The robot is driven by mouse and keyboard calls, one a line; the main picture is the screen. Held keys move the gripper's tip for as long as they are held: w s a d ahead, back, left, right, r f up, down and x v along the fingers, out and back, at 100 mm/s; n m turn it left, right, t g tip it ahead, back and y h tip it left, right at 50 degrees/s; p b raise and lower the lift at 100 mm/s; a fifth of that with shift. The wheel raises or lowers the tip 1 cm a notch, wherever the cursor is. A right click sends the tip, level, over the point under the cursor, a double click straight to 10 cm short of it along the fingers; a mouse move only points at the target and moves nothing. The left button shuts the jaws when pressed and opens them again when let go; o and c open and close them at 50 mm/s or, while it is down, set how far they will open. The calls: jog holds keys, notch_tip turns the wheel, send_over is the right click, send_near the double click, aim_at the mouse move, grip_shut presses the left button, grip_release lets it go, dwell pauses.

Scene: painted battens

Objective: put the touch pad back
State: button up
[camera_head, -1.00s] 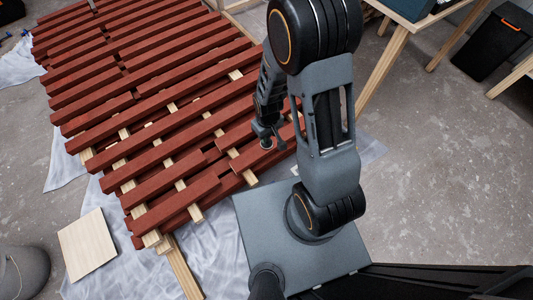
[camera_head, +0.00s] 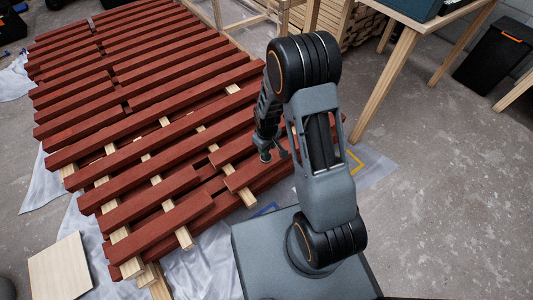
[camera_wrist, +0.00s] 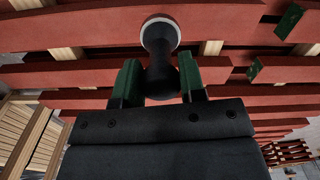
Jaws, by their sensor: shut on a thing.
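In the head view my gripper (camera_head: 270,155) hangs close over the near right part of the red battens (camera_head: 240,175). The pad shows there only as a small shape below the fingers. I cannot tell whether its face touches a batten. A blue outline (camera_head: 263,210) and a yellow outline (camera_head: 356,162) lie on the sheeting near the rack's right end.
The red battens lie on pale wooden bearers (camera_head: 183,234) over white sheeting (camera_head: 205,272). A pale board (camera_head: 60,268) lies at the lower left. A wooden table (camera_head: 440,25) stands at the upper right, with a black bin (camera_head: 492,58) beyond. The concrete floor at right is clear.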

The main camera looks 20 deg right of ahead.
jog(key=shift+w+d+f+b, duration=0.15)
jog(key=shift+w+f+b, duration=0.4)
jog(key=shift+f, duration=0.55)
jog(key=shift+w+d+f+b, duration=0.1)
jog(key=shift+w+f+b, duration=0.45)
jog(key=shift+f, duration=0.6)
jog(key=shift+w+d+f+b, duration=0.15)
jog(key=shift+w+f+b, duration=0.35)
jog(key=shift+f, duration=0.6)
jog(key=shift+s, duration=0.1)
jog(key=shift+f, duration=0.2)
jog(key=o, duration=0.8)
